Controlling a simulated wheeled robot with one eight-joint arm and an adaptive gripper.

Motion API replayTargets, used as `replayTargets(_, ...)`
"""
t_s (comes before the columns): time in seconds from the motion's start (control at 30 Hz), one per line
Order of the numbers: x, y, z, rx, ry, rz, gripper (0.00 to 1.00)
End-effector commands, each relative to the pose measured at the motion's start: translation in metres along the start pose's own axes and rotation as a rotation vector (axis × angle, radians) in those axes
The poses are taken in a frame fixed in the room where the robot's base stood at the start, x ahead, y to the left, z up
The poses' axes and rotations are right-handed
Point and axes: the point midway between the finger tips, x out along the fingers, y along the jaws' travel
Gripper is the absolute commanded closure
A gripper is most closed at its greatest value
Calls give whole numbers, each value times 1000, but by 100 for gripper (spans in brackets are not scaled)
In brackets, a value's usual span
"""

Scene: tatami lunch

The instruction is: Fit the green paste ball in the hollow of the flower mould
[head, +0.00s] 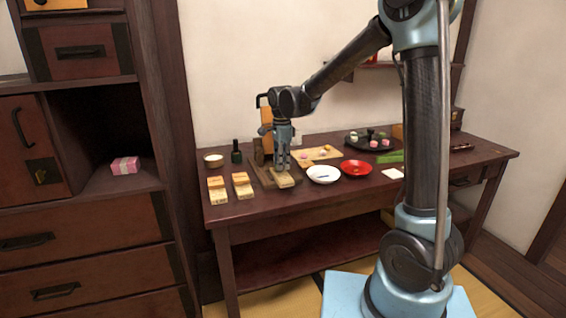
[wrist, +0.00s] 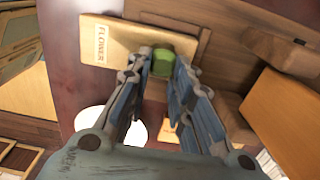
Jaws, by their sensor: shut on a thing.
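My gripper (wrist: 162,64) is shut on the green paste ball (wrist: 161,62), which shows between the two fingertips in the wrist view. The flower mould (wrist: 122,42) is a pale wooden block with a "FLOWER" label, below and around the fingertips in that view. Its hollow is hidden, and I cannot tell whether the ball touches the mould. In the head view my gripper (head: 282,167) points down just over the mould (head: 285,181), on a brown wooden board. The ball cannot be made out there.
Two other pale moulds (head: 217,190) (head: 242,185) stand left of the board. A white dish (head: 323,181) and a red dish (head: 367,163) are to the right. A dark bottle (head: 236,152) and a white bowl (head: 213,155) stand behind left.

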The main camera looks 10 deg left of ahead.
Motion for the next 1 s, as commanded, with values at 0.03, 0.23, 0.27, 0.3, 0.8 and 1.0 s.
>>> replayTargets(0.03, 1, 0, 0, 0, 0, 0, 91)
replayTargets(0.23, 4, 0, 0, 0, 0, 0, 91)
replayTargets(0.27, 4, 0, 0, 0, 0, 0, 91)
replayTargets(0.3, 4, 0, 0, 0, 0, 0, 91)
replayTargets(0.8, 4, 0, 0, 0, 0, 0, 56)
replayTargets(1.0, 4, 0, 0, 0, 0, 0, 56)
